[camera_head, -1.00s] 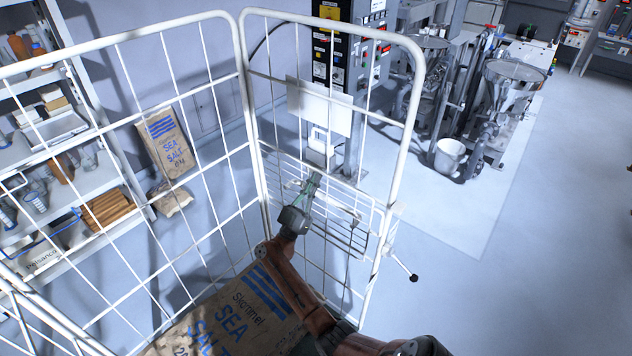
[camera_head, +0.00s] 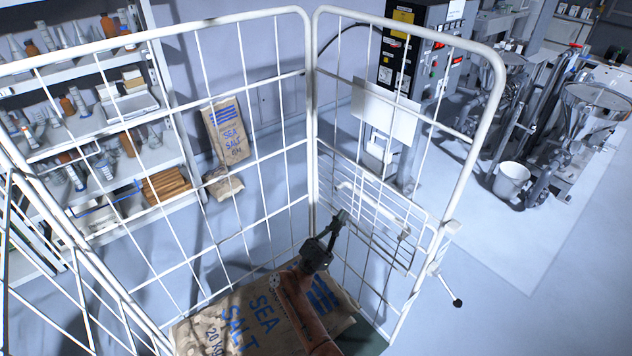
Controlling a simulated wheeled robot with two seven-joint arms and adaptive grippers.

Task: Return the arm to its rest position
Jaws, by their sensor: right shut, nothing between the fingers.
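My right gripper (camera_head: 338,222) is shut and empty. It shows above the far right part of a brown sea salt sack (camera_head: 215,325), in front of the wire side of a white roll cage (camera_head: 313,120). My right arm comes in from the bottom and crosses in front of the sack, hiding part of it. The sack lies flat in the bottom of the cage, with blue print on top. I cannot tell whether the gripper touches the wires. My left gripper is not in view.
A second salt sack (camera_head: 228,135) leans upright by a shelf rack (camera_head: 95,125) at the left. A control cabinet (camera_head: 420,60) stands behind the cage. A metal hopper (camera_head: 597,105) and a white bucket (camera_head: 511,180) are at the right. The floor at the lower right is clear.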

